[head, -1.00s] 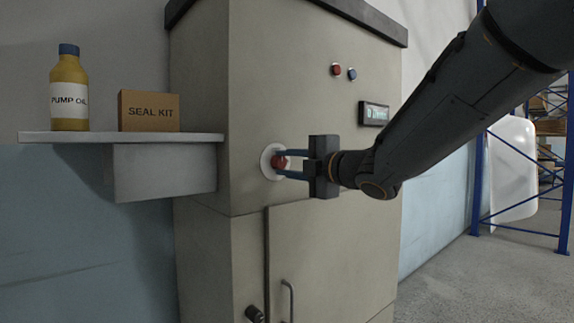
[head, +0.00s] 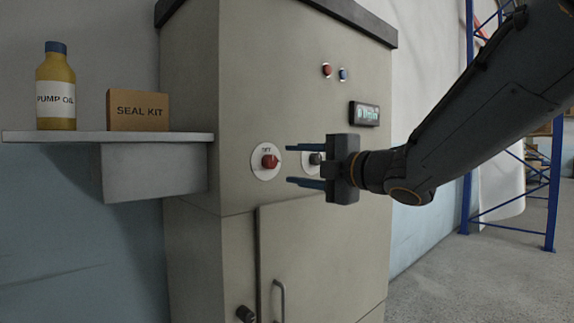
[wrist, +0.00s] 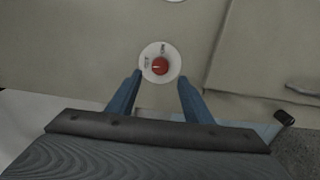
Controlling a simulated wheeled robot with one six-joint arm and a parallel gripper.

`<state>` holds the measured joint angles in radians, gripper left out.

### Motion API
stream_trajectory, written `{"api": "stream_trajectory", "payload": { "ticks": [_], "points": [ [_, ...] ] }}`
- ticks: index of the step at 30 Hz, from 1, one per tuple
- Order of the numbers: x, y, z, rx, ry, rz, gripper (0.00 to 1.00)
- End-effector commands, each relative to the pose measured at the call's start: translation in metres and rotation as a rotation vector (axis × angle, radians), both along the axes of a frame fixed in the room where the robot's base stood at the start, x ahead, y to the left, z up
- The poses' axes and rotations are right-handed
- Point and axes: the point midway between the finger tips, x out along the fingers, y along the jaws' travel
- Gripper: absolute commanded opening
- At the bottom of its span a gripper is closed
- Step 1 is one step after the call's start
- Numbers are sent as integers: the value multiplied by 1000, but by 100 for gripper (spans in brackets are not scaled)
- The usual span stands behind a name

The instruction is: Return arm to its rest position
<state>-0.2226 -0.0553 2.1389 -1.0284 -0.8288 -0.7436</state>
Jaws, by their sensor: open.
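My gripper (head: 306,165) is open and empty in front of the grey cabinet (head: 235,100). Its two blue fingers point at the cabinet face. A red knob (head: 269,162) on a white round plate sits just beyond the fingertips, apart from them. In the wrist view the red knob (wrist: 160,66) shows between and beyond the two fingers (wrist: 158,88). A second, dark knob (head: 316,158) on a white plate is partly hidden behind my gripper. My arm reaches in from the upper right.
A wall shelf (head: 150,137) at the left holds a pump oil bottle (head: 56,85) and a seal kit box (head: 138,110). The cabinet has a door handle (head: 280,300) and a small display (head: 364,113). Blue racking (head: 466,150) stands at the right above open floor (head: 470,275).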

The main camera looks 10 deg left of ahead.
Motion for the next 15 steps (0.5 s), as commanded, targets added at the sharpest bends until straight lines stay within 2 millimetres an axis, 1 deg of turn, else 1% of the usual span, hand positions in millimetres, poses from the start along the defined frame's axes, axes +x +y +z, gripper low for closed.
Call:
{"api": "stream_trajectory", "payload": {
  "ticks": [3,11,14,15],
  "points": [
    [-4,-5,-1,-1,0,-1,46],
    [-5,-6,-1,-1,1,0,46],
    [-2,-9,-3,3,17,-17,46],
    [1,-14,-7,11,40,-42,46]
  ]
}}
